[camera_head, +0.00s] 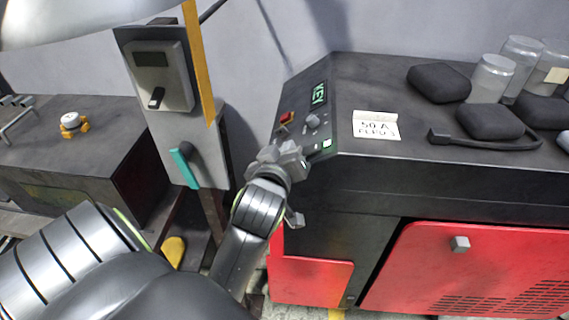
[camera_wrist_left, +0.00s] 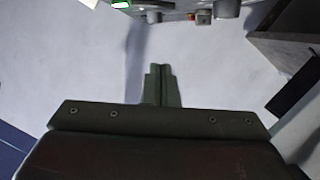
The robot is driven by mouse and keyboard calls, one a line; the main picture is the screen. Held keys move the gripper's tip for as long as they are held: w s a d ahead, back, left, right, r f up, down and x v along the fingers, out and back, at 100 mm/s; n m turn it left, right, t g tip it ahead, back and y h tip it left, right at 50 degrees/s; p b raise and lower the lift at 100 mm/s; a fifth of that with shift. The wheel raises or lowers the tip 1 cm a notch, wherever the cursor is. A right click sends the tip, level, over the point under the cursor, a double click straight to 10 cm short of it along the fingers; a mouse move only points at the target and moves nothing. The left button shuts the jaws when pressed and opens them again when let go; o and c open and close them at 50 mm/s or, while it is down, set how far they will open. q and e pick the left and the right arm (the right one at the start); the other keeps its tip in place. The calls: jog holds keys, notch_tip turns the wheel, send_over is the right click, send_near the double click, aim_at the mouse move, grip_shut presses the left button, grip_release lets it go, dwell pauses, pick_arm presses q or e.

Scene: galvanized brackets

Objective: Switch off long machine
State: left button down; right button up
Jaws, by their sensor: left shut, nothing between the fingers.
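The long machine (camera_head: 400,180) has a black body with red doors and fills the right of the head view. Its sloped control panel at the left end carries a green display (camera_head: 319,93), a red switch (camera_head: 287,117), a grey knob (camera_head: 312,121) and a lit button (camera_head: 326,143). My left gripper (camera_head: 284,157) is at the panel's lower edge, below the switch and knob; I cannot tell if it touches. Its fingers (camera_wrist_left: 162,84) are shut and empty in the left wrist view, where panel controls show along the top edge. My right gripper is not in view.
A paper label (camera_head: 375,125), black cases (camera_head: 439,83) and clear jars (camera_head: 491,78) are on the machine top. A grey post panel with a teal lever (camera_head: 184,167) stands to the left. A dark cabinet (camera_head: 75,155) bears a yellow-and-white valve-like part (camera_head: 72,124).

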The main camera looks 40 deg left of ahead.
aim_at(311, 150)
pick_arm(q)
jog(key=w+f, duration=0.1)
jog(key=w+a+f+p, duration=0.1)
jog(key=w, duration=0.1)
jog(key=w+f, duration=0.1)
jog(key=w, duration=0.1)
jog(key=shift+w+a+f, duration=0.1)
jog(key=shift+w+a, duration=0.15)
jog(key=shift+w+d+f+p, duration=0.2)
jog(key=shift+d+f+p, duration=0.1)
jog(key=shift+d+f, duration=0.3)
jog(key=shift+a+f, duration=0.15)
